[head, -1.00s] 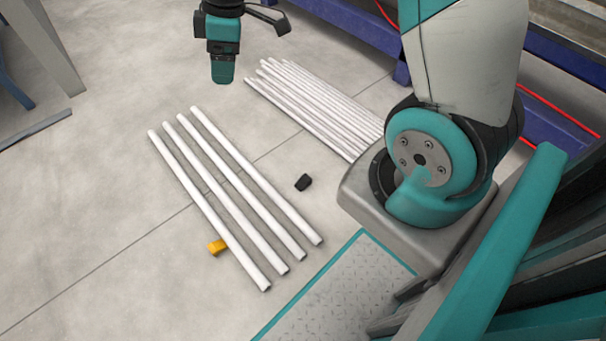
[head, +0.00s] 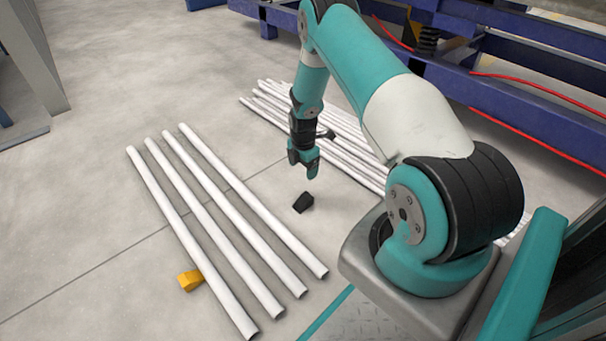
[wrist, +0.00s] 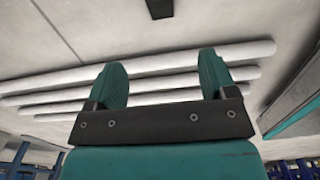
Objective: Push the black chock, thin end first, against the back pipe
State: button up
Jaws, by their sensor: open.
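The black chock (head: 303,203) lies on the floor, right of a row of several white pipes and apart from the row's right-hand pipe (head: 250,200). Which way its thin end points is too small to tell. In the wrist view the chock (wrist: 158,8) shows at the top edge, partly cut off, between the lines of the fingers. My gripper (head: 303,168) is open and empty, pointing down, above and just behind the chock in the head view. Its two teal fingers (wrist: 162,68) stand wide apart in the wrist view. An orange chock (head: 190,280) sits against the row's left-hand pipe.
A second group of white pipes (head: 262,108) lies behind my gripper. A blue rack (head: 540,85) with red cables stands at the back right. Bare floor lies between the two pipe groups, around the black chock. A grey post (head: 35,60) stands at the upper left.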

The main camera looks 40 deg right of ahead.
aim_at(303, 200)
notch_tip(303, 200, down, 17)
jog(key=b, duration=1)
jog(key=shift+f, duration=0.15)
jog(key=c, duration=1)
jog(key=shift+w+a+p, duration=0.15)
jog(key=shift+a+p, duration=0.5)
jog(key=shift+a, duration=1.5)
jog(key=shift+w+a+p, duration=0.1)
jog(key=shift+a+p, duration=0.5)
jog(key=shift+a, duration=1.5)
jog(key=shift+c, duration=0.2)
jog(key=o, duration=1)
